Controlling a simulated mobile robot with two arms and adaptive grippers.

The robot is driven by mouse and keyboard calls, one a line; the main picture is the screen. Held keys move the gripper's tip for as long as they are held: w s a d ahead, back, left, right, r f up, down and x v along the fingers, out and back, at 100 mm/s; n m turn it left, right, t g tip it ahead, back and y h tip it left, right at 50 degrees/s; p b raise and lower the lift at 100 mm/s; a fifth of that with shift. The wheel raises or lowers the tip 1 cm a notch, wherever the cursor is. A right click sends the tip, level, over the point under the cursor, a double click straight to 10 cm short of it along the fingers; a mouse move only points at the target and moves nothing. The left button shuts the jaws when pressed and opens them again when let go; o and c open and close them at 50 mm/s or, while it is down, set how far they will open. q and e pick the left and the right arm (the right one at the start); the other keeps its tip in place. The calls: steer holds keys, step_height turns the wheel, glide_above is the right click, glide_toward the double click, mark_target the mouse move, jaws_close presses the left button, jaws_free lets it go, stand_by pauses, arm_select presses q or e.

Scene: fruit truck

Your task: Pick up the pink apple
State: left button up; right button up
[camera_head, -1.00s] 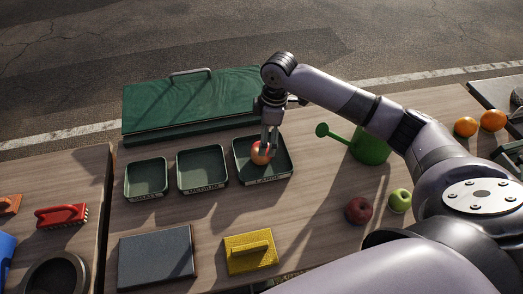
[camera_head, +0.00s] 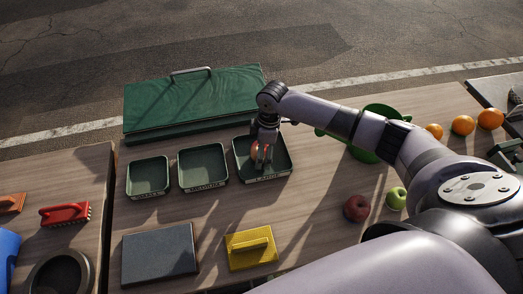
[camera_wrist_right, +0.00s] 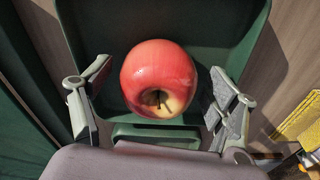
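A pinkish-red apple (camera_head: 254,148) lies in the green tray marked large (camera_head: 284,169). It fills the middle of the right wrist view (camera_wrist_right: 158,75), with its pale stem hollow showing. My right gripper (camera_head: 262,158) is down in the tray at the apple. In the wrist view its two fingers (camera_wrist_right: 160,103) stand open on either side of the apple, with a gap on both sides. A darker red apple (camera_head: 356,207) and a green apple (camera_head: 396,198) rest on the table to the right. My left gripper is out of view.
Small (camera_head: 148,193) and medium (camera_head: 203,184) trays stand empty to the left. A green case (camera_head: 190,100) lies behind. A green watering can (camera_head: 385,112) is partly hidden by my arm. Several oranges (camera_head: 462,125) are at right.

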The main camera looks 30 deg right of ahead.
steer(key=c, duration=1.3)
steer(key=shift+w+r, duration=0.1)
